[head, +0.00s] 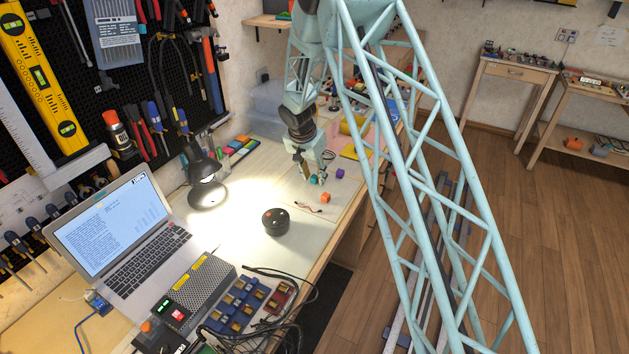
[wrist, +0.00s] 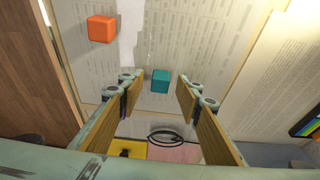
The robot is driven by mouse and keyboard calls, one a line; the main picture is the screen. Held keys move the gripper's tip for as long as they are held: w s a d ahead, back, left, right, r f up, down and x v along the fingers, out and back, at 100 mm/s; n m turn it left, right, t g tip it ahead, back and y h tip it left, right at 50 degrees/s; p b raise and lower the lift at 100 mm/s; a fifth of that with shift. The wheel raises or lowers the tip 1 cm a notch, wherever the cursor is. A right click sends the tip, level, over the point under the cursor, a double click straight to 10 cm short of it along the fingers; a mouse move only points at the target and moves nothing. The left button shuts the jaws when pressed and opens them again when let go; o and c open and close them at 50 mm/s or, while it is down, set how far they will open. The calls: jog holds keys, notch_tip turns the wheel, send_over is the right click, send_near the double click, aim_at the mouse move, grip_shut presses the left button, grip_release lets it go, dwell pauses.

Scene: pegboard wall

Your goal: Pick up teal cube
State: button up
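The teal cube (wrist: 160,80) lies on the light, printed bench surface in the wrist view, centred in the gap between my fingertips and slightly beyond them. My gripper (wrist: 157,91) is open and empty, with clear space on both sides of the cube. In the head view, my gripper (head: 311,174) points down over the workbench, and the teal cube (head: 313,180) shows small and partly hidden at its fingertips. I cannot tell the exact height gap between fingertips and cube.
An orange cube (head: 325,198) sits close by, also in the wrist view (wrist: 101,29). A purple cube (head: 340,173) lies near the bench's right edge. A black round object (head: 275,221), a lamp (head: 205,180) and a laptop (head: 118,232) stand nearer. A pegboard wall borders the left.

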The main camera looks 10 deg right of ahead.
aim_at(314, 177)
jog(key=shift+c, duration=0.5)
jog(key=c, duration=0.7)
jog(key=shift+o, duration=0.2)
jog(key=shift+r, duration=0.1)
jog(key=shift+r+p, duration=0.35)
jog(key=shift+r, duration=1.3)
jog(key=s, duration=0.5)
jog(key=s+r+b, duration=0.1)
jog(key=s, duration=0.4)
jog(key=s+b, duration=0.1)
jog(key=s, duration=0.5)
jog(key=shift+a+r, duration=0.1)
jog(key=shift+r, duration=0.15)
